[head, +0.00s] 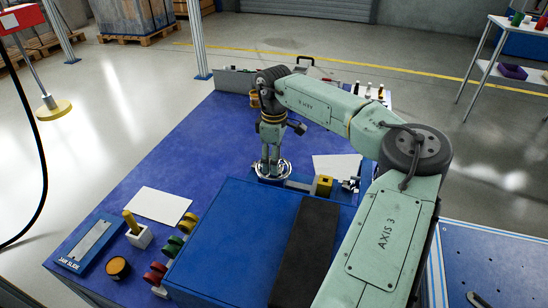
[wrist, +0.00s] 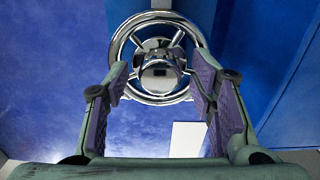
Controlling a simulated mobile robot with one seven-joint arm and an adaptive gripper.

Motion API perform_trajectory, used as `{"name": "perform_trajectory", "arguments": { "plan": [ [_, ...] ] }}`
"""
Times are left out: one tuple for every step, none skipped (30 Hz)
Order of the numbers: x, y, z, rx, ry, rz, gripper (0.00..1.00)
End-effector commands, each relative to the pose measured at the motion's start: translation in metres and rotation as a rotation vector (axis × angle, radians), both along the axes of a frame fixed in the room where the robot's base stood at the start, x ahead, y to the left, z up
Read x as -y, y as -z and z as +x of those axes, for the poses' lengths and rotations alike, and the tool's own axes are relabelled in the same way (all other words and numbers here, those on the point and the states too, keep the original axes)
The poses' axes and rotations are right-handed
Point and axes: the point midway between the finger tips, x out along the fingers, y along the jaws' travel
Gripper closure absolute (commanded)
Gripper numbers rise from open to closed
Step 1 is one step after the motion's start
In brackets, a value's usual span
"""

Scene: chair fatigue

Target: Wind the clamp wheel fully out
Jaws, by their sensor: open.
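The clamp wheel (wrist: 121,50) is a shiny chrome handwheel with spokes and a round hub (wrist: 158,76). In the head view the wheel (head: 284,168) shows low on the blue table, at the end of a blue block, partly hidden by my gripper. My gripper (head: 271,165) points down over it. In the wrist view my gripper (wrist: 160,97) is open, its two padded fingers apart on either side of the hub, over the wheel's near part. I cannot tell whether the fingers touch the wheel.
White sheets (head: 158,205) lie on the table. The table left of the wheel is clear.

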Motion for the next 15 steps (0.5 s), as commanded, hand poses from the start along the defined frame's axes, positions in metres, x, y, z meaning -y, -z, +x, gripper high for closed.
{"name": "perform_trajectory", "arguments": {
  "plan": [
    [0.0000, 0.0003, 0.0000, 0.000, 0.000, 0.000, 0.49],
    [0.0000, 0.0003, 0.0000, 0.000, 0.000, 0.000, 0.49],
    [0.0000, 0.0002, 0.0000, 0.000, 0.000, 0.000, 0.49],
    [0.0001, 0.0002, 0.0000, 0.000, 0.000, 0.000, 0.49],
    [0.0001, 0.0001, 0.0000, 0.000, 0.000, 0.000, 0.49],
    [0.0001, 0.0001, 0.0000, 0.000, 0.000, 0.000, 0.51],
    [0.0001, 0.0000, 0.0000, 0.000, 0.000, 0.000, 0.53],
    [0.0001, 0.0000, 0.0000, 0.000, 0.000, 0.000, 0.55],
    [0.0001, 0.0000, 0.0000, 0.000, 0.000, 0.000, 0.58],
    [0.0001, -0.0001, 0.0000, 0.000, 0.000, 0.000, 0.60],
    [0.0001, -0.0001, 0.0000, 0.000, 0.000, 0.000, 0.62],
    [0.0001, -0.0001, 0.0000, 0.000, 0.000, 0.000, 0.65],
    [0.0001, -0.0002, 0.0000, 0.000, 0.000, 0.000, 0.67],
    [0.0001, -0.0002, 0.0000, 0.000, 0.000, 0.000, 0.69],
    [0.0001, -0.0002, 0.0000, 0.000, 0.000, 0.000, 0.71]
  ]
}}
